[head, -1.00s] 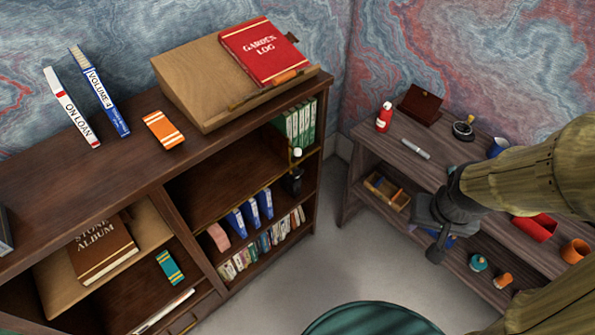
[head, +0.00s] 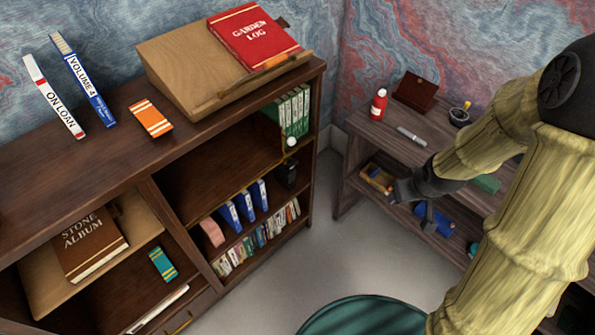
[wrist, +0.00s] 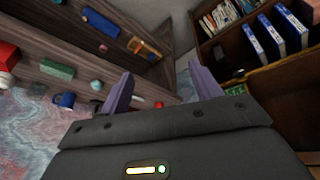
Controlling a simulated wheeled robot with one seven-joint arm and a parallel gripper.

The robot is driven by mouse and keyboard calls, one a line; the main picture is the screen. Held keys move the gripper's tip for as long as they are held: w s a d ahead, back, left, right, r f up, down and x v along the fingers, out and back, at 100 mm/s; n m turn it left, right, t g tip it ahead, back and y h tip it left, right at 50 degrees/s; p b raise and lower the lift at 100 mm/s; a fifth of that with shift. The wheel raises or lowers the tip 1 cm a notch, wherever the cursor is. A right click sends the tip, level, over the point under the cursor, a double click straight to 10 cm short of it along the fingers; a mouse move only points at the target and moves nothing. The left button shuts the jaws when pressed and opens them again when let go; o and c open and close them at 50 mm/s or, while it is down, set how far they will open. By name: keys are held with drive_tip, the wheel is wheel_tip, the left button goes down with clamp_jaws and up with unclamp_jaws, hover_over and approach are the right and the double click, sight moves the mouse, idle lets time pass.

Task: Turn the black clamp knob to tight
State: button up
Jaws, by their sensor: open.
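A black piece (head: 288,173), perhaps the clamp knob, shows at the right end of the bookcase's middle shelf. It is small and dark, and I cannot tell its setting. A white ball (head: 291,142) sits just above it. My gripper (head: 412,204) is open, in front of the low desk and to the right of the black piece, clear of it. In the wrist view the two purple-grey fingers (wrist: 161,86) stand apart with nothing between them.
The bookcase (head: 320,120) holds green binders (head: 295,111), blue binders (head: 247,203) and small books. The grey-brown desk (head: 395,140) holds a red bottle (head: 378,105) and a marker (head: 411,136). A green round seat (head: 365,316) stands in front. Open floor (head: 320,255) lies between.

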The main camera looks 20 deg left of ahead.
sight(295, 165)
drive_tip(key=w+a+f+n+t+y+b, duration=0.2)
drive_tip(key=w+a+f+n+y+b, duration=0.1)
drive_tip(key=a+f+y, duration=0.4)
drive_tip(key=w+a+f+n+t+y+b, duration=0.2)
drive_tip(key=w+a+f+n+y+b, duration=0.2)
drive_tip(key=a+f, duration=0.6)
wheel_tip(295, 165, down, 4)
drive_tip(key=w+y+b, duration=0.1)
drive_tip(key=y+b, duration=0.1)
drive_tip(key=y, duration=0.1)
drive_tip(key=shift+w+a+r+t+y, duration=0.15)
drive_tip(key=shift+w+r+t+y, duration=0.1)
drive_tip(key=shift+t+y, duration=0.15)
drive_tip(key=x, duration=1.7)
drive_tip(key=shift+w+a+p, duration=0.15)
drive_tip(key=shift+a+p, duration=0.05)
drive_tip(key=shift+p, duration=0.2)
drive_tip(key=c, duration=1)
